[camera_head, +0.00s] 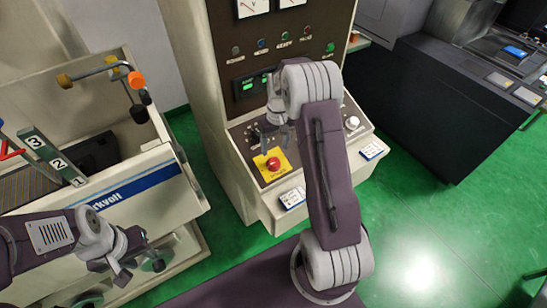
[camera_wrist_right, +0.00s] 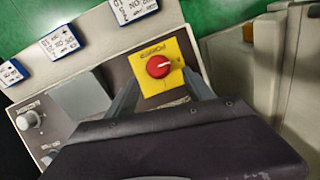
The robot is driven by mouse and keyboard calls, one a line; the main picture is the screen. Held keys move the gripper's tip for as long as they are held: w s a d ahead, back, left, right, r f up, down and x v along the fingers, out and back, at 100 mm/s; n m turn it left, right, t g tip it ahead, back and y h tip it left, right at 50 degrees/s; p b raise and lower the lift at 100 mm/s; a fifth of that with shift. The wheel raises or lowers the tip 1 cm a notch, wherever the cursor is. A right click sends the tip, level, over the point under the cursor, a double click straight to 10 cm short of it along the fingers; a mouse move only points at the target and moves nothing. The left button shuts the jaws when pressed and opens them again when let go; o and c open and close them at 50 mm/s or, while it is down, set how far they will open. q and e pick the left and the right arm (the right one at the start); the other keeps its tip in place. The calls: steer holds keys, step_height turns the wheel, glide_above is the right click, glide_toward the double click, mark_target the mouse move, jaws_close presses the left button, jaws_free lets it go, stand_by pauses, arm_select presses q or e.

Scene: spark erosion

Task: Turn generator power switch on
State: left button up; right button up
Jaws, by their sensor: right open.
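The generator power switch (camera_head: 273,163) is a red round knob on a yellow plate, on the sloped panel of the beige cabinet. In the right wrist view the red knob (camera_wrist_right: 158,66) has a pale pointer mark, and the yellow plate has small lettering. My right gripper (camera_head: 275,133) is above the panel, just behind the switch in the head view. It is open, and its two fingers (camera_wrist_right: 160,78) lie either side of the knob in the wrist view, apparently not touching it. My left gripper (camera_head: 125,262) is at the lower left, away from the panel; its jaw opening is unclear.
A grey-white knob (camera_head: 352,123) is at the panel's right end. White-and-blue cards (camera_head: 292,198) lie along its front edge. Above are indicator lamps and a green-lit display (camera_head: 248,86). A beige tank (camera_head: 150,180) stands left and a dark machine (camera_head: 420,110) right.

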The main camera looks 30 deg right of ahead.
steer(key=p, duration=0.2)
glide_above(274, 160)
steer(key=f, duration=0.4)
steer(key=shift+d, duration=0.4)
steer(key=f, duration=0.2)
steer(key=f+p, duration=0.1)
steer(key=f, duration=0.1)
steer(key=shift+s+a, duration=0.15)
steer(key=shift+a, duration=0.15)
steer(key=shift+s+a+f, duration=0.15)
steer(key=shift+a+f, duration=0.05)
steer(key=shift+f, duration=0.2)
steer(key=shift+d+f, duration=0.15)
steer(key=shift+d, duration=0.05)
steer(key=shift+w+d, duration=0.1)
steer(key=shift+w, duration=0.15)
steer(key=c, duration=0.5)
arm_select(q)
steer(key=r, duration=0.2)
steer(key=w+d+r, duration=0.1)
steer(key=shift+r, duration=0.1)
arm_select(e)
jaws_close()
